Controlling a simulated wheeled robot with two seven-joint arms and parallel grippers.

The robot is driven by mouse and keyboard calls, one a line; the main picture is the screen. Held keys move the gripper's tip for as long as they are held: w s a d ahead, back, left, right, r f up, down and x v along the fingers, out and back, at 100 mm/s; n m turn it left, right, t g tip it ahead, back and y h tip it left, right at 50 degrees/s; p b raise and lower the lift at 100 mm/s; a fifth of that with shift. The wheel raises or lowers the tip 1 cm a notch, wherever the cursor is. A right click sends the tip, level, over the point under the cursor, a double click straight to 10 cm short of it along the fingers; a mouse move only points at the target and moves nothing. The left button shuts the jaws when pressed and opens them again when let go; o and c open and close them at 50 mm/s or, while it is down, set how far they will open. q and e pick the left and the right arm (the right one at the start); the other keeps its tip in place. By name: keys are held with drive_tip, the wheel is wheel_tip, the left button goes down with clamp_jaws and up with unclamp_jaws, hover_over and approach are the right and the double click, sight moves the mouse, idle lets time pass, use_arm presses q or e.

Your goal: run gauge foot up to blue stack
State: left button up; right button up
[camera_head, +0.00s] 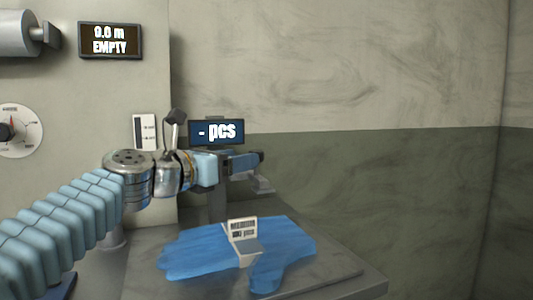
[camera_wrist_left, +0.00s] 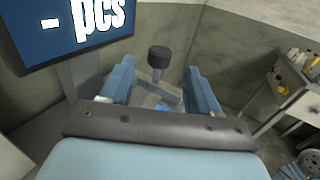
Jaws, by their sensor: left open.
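The blue stack (camera_head: 195,252), of flat glove-shaped pieces, lies on the grey table with a small printed card holder (camera_head: 243,243) standing on it. The gauge has a dark display reading "- pcs" (camera_head: 216,132) on a grey post (camera_head: 217,205). A grey part (camera_head: 262,184), perhaps its foot, shows behind and below my left gripper (camera_head: 248,161), above the stack. In the left wrist view, a black knob (camera_wrist_left: 158,57) on a stalk shows between the spread fingers of my left gripper (camera_wrist_left: 160,82); I cannot tell if they touch it. A small blue patch (camera_wrist_left: 162,107) shows below.
A wall screen (camera_head: 110,40) reads "0.0 m EMPTY", with a round dial (camera_head: 17,130) below left. The table's right edge (camera_head: 385,285) lies near a green-grey wall. A shelf cart (camera_wrist_left: 285,85) stands at right in the left wrist view.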

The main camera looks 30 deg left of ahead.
sight(261, 154)
use_arm(q)
drive_tip(key=p+x, duration=0.1)
drive_tip(key=x, duration=0.7)
clamp_jaws()
